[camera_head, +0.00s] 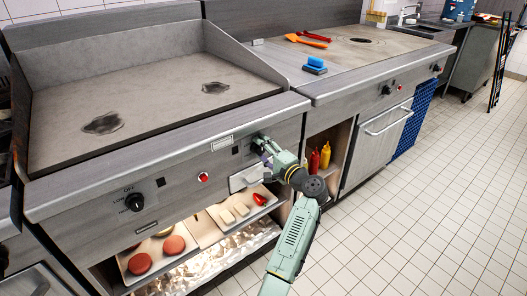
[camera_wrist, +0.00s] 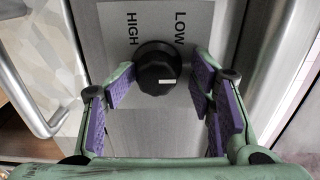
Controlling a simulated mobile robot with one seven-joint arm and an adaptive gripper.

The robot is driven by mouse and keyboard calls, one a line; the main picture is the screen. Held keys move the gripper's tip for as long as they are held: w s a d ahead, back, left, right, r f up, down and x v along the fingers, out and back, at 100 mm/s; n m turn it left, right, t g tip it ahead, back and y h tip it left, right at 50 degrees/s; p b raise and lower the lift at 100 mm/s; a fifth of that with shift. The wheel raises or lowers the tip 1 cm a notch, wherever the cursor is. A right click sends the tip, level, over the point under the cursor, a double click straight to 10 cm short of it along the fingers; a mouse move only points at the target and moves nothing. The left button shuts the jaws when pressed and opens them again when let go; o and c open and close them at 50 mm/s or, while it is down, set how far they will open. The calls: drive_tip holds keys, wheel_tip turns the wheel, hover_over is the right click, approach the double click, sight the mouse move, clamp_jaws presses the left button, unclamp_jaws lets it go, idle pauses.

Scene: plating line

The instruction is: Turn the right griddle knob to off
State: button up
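The right griddle knob (camera_wrist: 158,66) is black and round, on a steel panel, with a short white mark on its face. The words HIGH and LOW are printed beside it in the wrist view, turned sideways; no OFF label is visible there. My gripper (camera_wrist: 161,77) is open, with purple-padded fingers to the left and right of the knob and visible gaps to it. In the head view my gripper (camera_head: 270,154) is at the right end of the griddle's front panel and partly hides the knob (camera_head: 257,141).
The left griddle knob (camera_head: 135,202) and a red light (camera_head: 203,178) are on the same panel. Below is a shelf with trays of patties and other food (camera_head: 172,244). To the right are bottles (camera_head: 325,155) and an oven handle (camera_head: 388,121). The tiled floor at right is clear.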

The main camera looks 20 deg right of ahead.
drive_tip(key=shift+s+f, duration=0.1)
drive_tip(key=shift+s+d, duration=0.1)
drive_tip(key=shift+s, duration=0.1)
drive_tip(key=v, duration=1.1)
drive_tip(key=shift+s, duration=0.25)
